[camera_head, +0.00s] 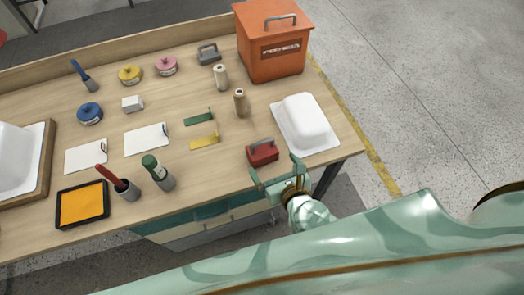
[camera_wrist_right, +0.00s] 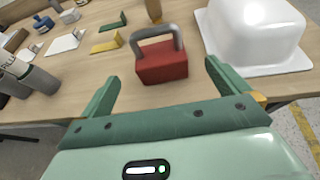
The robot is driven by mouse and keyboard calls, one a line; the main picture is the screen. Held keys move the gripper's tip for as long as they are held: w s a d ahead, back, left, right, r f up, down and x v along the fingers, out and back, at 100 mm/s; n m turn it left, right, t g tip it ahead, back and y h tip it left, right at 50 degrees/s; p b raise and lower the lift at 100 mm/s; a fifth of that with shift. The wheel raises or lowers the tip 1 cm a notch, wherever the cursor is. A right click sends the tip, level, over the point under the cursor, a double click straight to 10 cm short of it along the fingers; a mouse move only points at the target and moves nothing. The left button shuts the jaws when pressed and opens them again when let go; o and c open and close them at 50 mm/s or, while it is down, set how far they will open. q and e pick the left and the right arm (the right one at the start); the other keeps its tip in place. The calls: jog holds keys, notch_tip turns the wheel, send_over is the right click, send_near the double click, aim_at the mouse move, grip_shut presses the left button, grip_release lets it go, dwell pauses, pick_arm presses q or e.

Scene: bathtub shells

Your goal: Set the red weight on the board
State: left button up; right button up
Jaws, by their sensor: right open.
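The red weight (camera_head: 262,153), a block with a grey handle on top, stands upright on the wooden table near its front right edge. In the right wrist view the red weight (camera_wrist_right: 161,68) is straight ahead, between the lines of the fingers. My right gripper (camera_head: 275,169) is open and empty at the table's front edge, just short of the weight. Its two green fingers (camera_wrist_right: 162,75) are spread apart. Another shell sits on a wood-edged board (camera_head: 43,165) at far left. My left gripper is not in view.
An orange toolbox (camera_head: 275,50) stands at the back right. A grey weight (camera_head: 208,53), spools (camera_head: 240,103), tins (camera_head: 129,74), white cards (camera_head: 146,139), green and yellow brackets (camera_head: 205,142), dark cups (camera_head: 163,178) and a black-edged orange tray (camera_head: 82,220) cover the rest.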

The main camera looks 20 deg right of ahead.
aim_at(262, 150)
jog(key=x, duration=0.4)
jog(key=shift+w+f, duration=0.1)
jog(key=shift+w, duration=0.05)
jog(key=x, duration=0.1)
jog(key=b+x, duration=0.1)
jog(key=x, duration=0.1)
jog(key=b+x, duration=0.1)
jog(key=x, duration=0.1)
jog(key=shift+w+a+f, duration=0.1)
jog(key=shift+f, duration=0.25)
jog(key=c, duration=2)
jog(key=shift+o, duration=0.2)
jog(key=shift+w+r, duration=0.1)
jog(key=shift+r, duration=0.15)
